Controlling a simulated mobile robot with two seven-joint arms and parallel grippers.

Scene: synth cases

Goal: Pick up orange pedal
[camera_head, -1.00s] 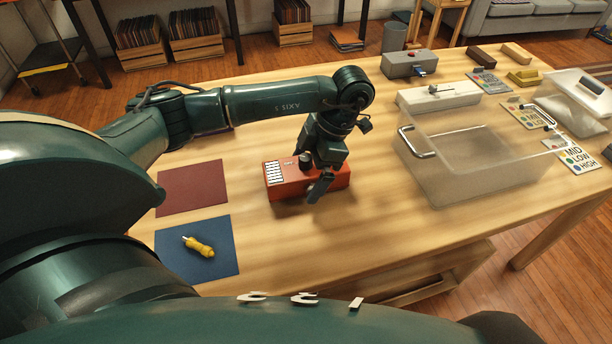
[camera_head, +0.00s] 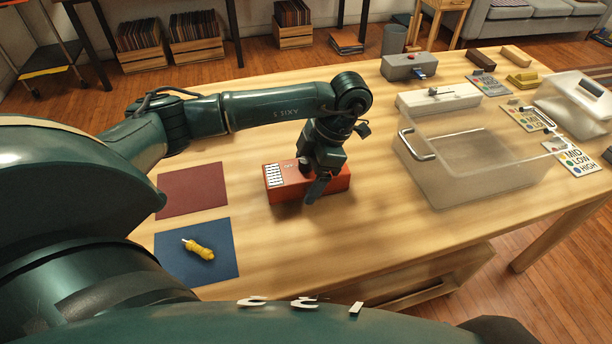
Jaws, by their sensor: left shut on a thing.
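The orange pedal (camera_head: 286,186) is a box with a white striped panel on its left end. It stands on the wooden table, left of the clear bin. My left gripper (camera_head: 309,183) comes down over its middle from above. Its fingers are shut on the pedal, one on the near face, the other partly hidden behind the wrist. I see no clear gap between the pedal and the table. My right gripper is not in view.
A clear bin (camera_head: 470,170) with metal handles stands to the right. A red mat (camera_head: 191,190) and a blue mat (camera_head: 180,262) with a yellow screwdriver (camera_head: 199,249) lie to the left. A grey box (camera_head: 408,66) is at the back. The table front is clear.

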